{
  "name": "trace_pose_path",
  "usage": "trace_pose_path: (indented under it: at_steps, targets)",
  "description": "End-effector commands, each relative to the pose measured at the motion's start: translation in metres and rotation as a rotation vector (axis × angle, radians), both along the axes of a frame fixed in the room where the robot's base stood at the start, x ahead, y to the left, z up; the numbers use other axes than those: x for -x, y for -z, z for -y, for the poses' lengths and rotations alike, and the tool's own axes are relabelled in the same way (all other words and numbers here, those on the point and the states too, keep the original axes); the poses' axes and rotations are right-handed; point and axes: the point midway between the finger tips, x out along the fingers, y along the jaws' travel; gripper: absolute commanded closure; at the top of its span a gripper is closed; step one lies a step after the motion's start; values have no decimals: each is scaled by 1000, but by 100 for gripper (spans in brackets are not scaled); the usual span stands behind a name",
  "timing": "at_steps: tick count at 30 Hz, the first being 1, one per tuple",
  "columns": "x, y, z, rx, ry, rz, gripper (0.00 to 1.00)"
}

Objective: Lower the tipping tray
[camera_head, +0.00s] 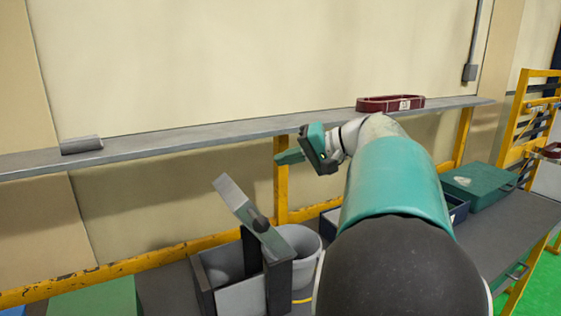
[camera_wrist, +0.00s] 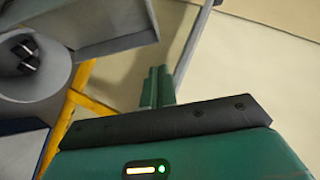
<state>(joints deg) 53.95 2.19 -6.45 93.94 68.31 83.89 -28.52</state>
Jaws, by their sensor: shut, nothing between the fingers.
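The tipping tray (camera_head: 240,203) appears as a grey plate tilted up steeply on a dark stand, at the lower middle of the head view. A grey tray-like part, probably the same tray, shows at the upper left of the wrist view (camera_wrist: 105,28). My gripper (camera_head: 289,156) is shut and empty, in the air above and to the right of the raised tray, apart from it. Its green fingers lie together in the wrist view (camera_wrist: 158,86). The tray's lower end and pivot are partly hidden by the stand.
A grey bucket (camera_head: 305,241) stands right beside the tray's stand; dark pieces lie in it (camera_wrist: 28,52). Behind runs a grey shelf (camera_head: 220,138) with a dark red ring-shaped part (camera_head: 390,104). A yellow post (camera_head: 281,185) supports it. A green case (camera_head: 478,184) lies right.

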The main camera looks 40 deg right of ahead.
Motion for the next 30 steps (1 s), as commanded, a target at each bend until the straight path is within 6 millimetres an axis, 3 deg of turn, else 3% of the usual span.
trace_pose_path:
  at_steps: [11,18,30]
  targets:
    - [-67,30,-33,-3,-5,-1,100]
    - [-72,47,-60,-2,-3,-1,100]
    - [-73,50,-64,0,-1,-1,100]
